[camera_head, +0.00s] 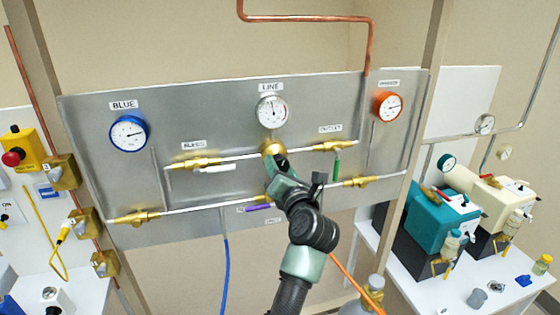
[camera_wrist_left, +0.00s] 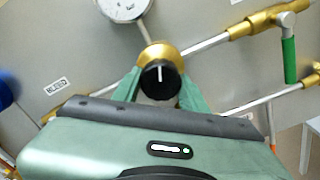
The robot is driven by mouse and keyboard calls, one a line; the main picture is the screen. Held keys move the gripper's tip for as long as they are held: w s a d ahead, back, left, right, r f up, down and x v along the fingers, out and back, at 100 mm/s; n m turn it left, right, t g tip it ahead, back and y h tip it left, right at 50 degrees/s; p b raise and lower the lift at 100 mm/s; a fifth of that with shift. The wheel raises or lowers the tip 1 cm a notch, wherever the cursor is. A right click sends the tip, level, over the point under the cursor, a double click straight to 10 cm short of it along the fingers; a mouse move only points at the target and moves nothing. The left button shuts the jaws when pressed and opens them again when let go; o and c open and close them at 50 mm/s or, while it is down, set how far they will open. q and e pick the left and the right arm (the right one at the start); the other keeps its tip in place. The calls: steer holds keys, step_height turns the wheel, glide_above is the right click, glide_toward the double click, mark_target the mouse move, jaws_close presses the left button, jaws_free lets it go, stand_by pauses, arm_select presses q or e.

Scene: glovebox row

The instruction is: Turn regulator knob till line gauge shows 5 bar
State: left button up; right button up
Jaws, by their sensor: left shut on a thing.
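The regulator has a brass body (camera_head: 272,147) below the white line gauge (camera_head: 272,111) on a grey metal panel (camera_head: 230,110). The gauge's needle points roughly upward, but its scale is too small to read; in the left wrist view only the gauge's lower part shows (camera_wrist_left: 124,8). The black regulator knob (camera_wrist_left: 160,82) with a white pointer mark, pointing up in that picture, sits between the green fingers of my left gripper (camera_wrist_left: 160,88). My right gripper is not in view.
A blue gauge (camera_head: 129,133) and an orange gauge (camera_head: 387,109) flank the line gauge. Brass valves with a white handle (camera_head: 217,168), green handle (camera_head: 336,168) and purple handle (camera_head: 258,207) surround the regulator. Teal and cream pumps stand on a bench at right.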

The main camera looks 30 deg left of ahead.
mark_target(280, 158)
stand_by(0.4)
arm_select(q)
steer(key=o, duration=1.4)
steer(key=shift+a, duration=0.1)
steer(key=shift+c, duration=0.2)
steer(key=shift+r, duration=0.1)
step_height(280, 158, up, 6)
steer(key=p, duration=0.6)
steer(key=shift+w+r, duration=0.1)
steer(key=shift+w, duration=0.05)
step_height(280, 158, up, 14)
steer(key=shift+f, duration=0.25)
